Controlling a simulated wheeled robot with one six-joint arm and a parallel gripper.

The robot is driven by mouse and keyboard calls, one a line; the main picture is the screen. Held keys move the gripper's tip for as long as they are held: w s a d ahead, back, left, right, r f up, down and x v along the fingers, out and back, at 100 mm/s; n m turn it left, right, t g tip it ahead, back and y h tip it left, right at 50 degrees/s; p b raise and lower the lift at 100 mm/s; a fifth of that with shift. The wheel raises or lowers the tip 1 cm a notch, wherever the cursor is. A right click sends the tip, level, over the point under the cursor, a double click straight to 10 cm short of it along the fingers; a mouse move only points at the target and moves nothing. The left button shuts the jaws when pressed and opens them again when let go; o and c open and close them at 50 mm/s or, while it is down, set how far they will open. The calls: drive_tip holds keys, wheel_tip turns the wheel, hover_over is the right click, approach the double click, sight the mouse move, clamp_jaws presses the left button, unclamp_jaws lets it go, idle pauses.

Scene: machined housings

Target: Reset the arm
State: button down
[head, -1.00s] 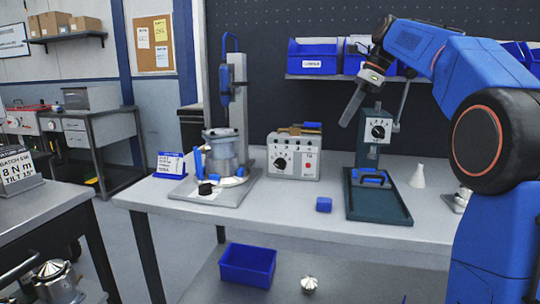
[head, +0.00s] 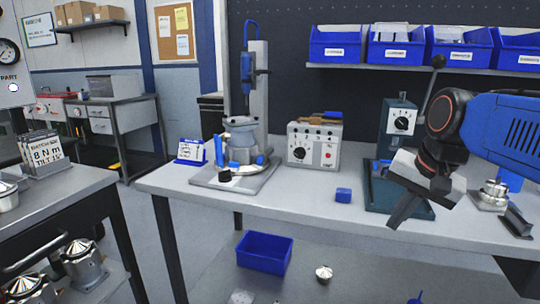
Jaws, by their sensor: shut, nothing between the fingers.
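My blue arm (head: 510,128) reaches in from the right edge of the head view. My gripper (head: 402,208) hangs at its end, pointing down and to the left, in front of the dark green press stand. Its fingers look shut and hold nothing. The gripper covers much of the stand's base (head: 376,200).
A fixture with a metal housing (head: 240,138) stands at the bench's left, beside a grey control box (head: 313,150). Blue bins (head: 337,42) line a shelf behind. A metal part (head: 493,192) sits at right. A blue crate (head: 264,252) is below.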

drive_tip(key=s+d+f+n+t+h, duration=0.1)
drive_tip(key=s+f+n, duration=0.6)
drive_tip(key=s+f, duration=0.5)
wheel_tip(320, 180, down, 3)
drive_tip(key=shift+d+f, duration=0.1)
drive_tip(key=shift+d, duration=0.1)
